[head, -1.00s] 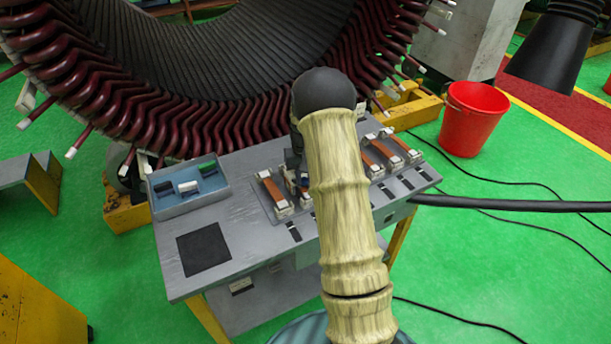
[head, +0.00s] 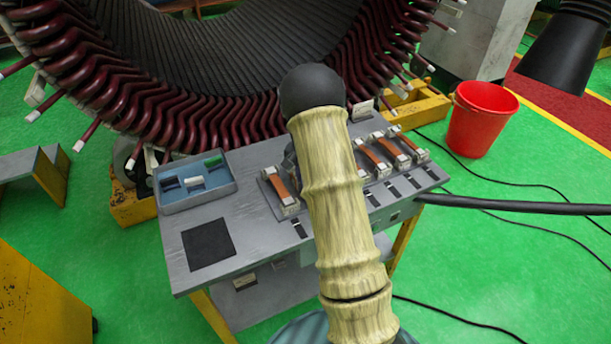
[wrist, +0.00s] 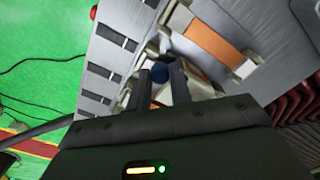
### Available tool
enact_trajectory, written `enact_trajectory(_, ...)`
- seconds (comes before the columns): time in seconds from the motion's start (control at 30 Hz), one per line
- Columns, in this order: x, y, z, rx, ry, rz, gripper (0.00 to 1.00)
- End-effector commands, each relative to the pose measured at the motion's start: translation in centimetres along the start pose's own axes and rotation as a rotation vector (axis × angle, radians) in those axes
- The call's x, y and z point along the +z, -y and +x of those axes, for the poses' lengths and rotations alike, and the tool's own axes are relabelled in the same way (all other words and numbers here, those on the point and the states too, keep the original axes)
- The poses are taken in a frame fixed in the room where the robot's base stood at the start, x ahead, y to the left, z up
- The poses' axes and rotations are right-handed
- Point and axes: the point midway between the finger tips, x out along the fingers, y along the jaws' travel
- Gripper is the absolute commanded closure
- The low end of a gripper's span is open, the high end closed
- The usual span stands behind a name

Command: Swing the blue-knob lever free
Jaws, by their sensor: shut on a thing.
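The blue knob (wrist: 159,73) of the lever shows in the wrist view, between the two dark fingertips of my gripper (wrist: 160,82). The gripper is shut on the knob. The lever's arm below the knob is mostly hidden by the fingers. In the head view my own arm covers the gripper and this lever. Other lever units with orange-brown bars stand in a row on the grey bench (head: 240,235): one to the left of my arm (head: 281,188) and others to the right (head: 392,150). An orange bar (wrist: 212,42) also shows beside the knob in the wrist view.
A blue tray (head: 197,200) with several small blocks sits on the bench's left, behind a black square pad (head: 208,245). The large stator (head: 150,110) stands behind. A red bucket (head: 480,118) and a black cable (head: 520,204) are at the right.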

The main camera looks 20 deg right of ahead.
Motion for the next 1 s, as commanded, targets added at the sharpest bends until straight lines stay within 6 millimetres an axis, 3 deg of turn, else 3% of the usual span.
enact_trajectory(0.23,0.0,-0.1,0.0,0.001,0.0,0.001,1.0)
enact_trajectory(0.27,0.0,-0.1,0.0,0.001,0.0,0.001,0.75)
enact_trajectory(0.37,0.0,-0.1,0.0,0.001,0.0,0.0,0.57)
enact_trajectory(0.77,-0.1,0.0,-0.5,0.0,-0.002,-0.001,0.57)
enact_trajectory(1.0,-0.1,0.1,-4.0,-0.002,-0.004,-0.002,0.57)
